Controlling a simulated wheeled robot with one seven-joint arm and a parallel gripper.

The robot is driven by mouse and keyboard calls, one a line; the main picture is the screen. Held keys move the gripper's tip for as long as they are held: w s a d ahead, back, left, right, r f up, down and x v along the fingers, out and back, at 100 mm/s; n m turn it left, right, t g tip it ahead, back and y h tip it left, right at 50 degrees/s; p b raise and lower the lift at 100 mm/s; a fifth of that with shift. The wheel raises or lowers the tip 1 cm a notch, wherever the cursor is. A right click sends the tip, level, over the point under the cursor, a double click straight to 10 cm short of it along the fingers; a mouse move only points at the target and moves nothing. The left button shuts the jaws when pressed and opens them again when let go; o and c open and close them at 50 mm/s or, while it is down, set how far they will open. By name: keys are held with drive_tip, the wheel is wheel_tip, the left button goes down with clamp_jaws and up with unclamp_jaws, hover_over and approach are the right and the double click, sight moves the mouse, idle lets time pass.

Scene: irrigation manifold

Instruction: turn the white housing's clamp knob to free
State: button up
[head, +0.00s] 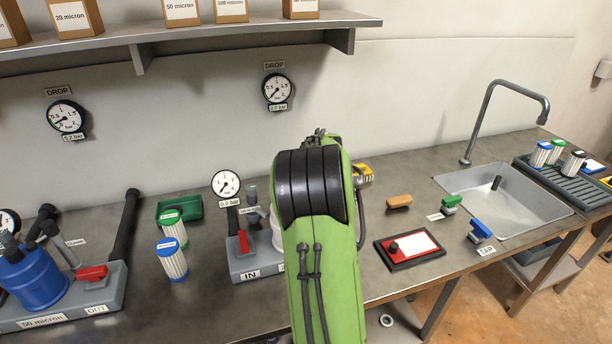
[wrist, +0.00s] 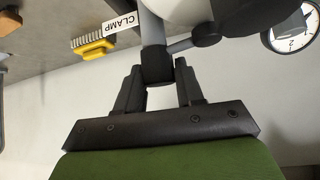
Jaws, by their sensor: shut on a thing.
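The white housing (wrist: 178,10) shows in part at the top of the wrist view. In the head view only a sliver of it (head: 277,231) shows left of my green arm. The dark clamp knob (wrist: 157,66) sits below the housing, at the end of a grey stem, beside a white CLAMP label (wrist: 121,25). My gripper (wrist: 158,77) has one finger on each side of the knob and is shut on it. The knob's turn position cannot be told. In the head view my arm hides the knob and the fingers.
Left of my arm are a red-handled valve (head: 239,243), a gauge (head: 226,184) and a blue-topped filter (head: 172,258). A yellow brush (wrist: 93,46) lies near the label.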

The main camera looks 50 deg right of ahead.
drive_tip(key=m+g+h, duration=0.1)
drive_tip(key=m, duration=0.2)
drive_tip(key=shift+g+h, duration=0.4)
drive_tip(key=m+g+h+p, duration=0.1)
drive_tip(key=m+g, duration=0.1)
drive_tip(key=m, duration=0.1)
drive_tip(key=shift+r+m+p, duration=0.1)
drive_tip(key=shift+m+p, duration=0.2)
drive_tip(key=shift+p, duration=0.05)
drive_tip(key=m+g+p, duration=0.3)
drive_tip(key=m, duration=0.1)
drive_tip(key=shift+g+h, duration=0.3)
drive_tip(key=shift+h, duration=0.1)
drive_tip(key=shift+s+m+g+p, duration=0.1)
drive_tip(key=shift+m+g+p, duration=0.6)
drive_tip(key=shift+m+p, duration=0.35)
drive_tip(key=o, duration=1)
drive_tip(key=shift+c, duration=0.2)
drive_tip(key=p+v, duration=0.3)
drive_tip(key=v, duration=1.2)
drive_tip(key=shift+a+r, duration=0.15)
drive_tip(key=shift+r, duration=0.1)
